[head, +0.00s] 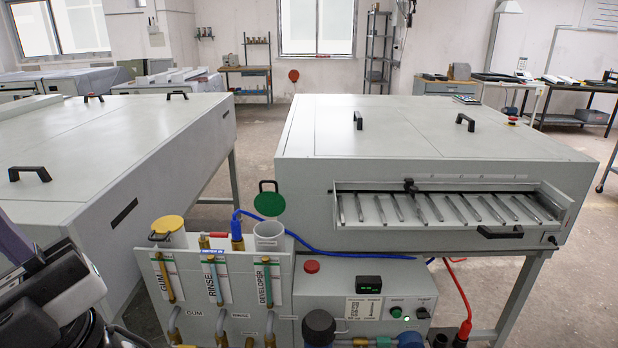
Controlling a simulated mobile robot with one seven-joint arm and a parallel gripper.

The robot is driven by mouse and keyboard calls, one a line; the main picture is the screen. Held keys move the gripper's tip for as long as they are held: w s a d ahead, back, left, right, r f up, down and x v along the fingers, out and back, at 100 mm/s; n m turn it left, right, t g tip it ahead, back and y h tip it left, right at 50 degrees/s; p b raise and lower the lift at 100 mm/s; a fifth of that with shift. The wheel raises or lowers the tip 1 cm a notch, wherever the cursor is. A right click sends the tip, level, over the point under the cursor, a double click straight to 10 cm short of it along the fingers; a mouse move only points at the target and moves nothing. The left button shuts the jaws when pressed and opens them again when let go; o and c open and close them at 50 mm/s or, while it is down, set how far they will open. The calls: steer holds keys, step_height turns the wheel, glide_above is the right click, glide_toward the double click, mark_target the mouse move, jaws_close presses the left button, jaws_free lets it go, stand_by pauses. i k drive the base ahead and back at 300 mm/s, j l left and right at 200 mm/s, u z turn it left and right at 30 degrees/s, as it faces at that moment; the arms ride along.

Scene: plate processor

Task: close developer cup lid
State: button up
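The developer cup (269,236) is a white cylinder at the right end of the panel with the GUM, RINSE and DEVELOPER labels. Its green round lid (269,204) stands open, tilted up behind the cup's mouth, with a black handle loop at its upper left. The cup's top is uncovered. My gripper (62,300) shows as dark and grey parts at the lower left edge, well left of the cup and apart from it. Its fingertips are not clear, so I cannot tell whether it is open.
The gum cup's yellow lid (167,224) lies closed at the panel's left end. A blue hose (290,236) runs from the rinse fitting behind the developer cup. The large processor (430,130) stands behind at right. A grey machine (110,160) fills the left.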

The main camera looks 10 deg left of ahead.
mark_target(268, 203)
steer(key=u, duration=0.55)
steer(key=i+l, duration=0.2)
steer(key=l, duration=0.15)
steer(key=i+l+z, duration=0.1)
steer(key=l, duration=0.2)
steer(key=i+l, duration=0.25)
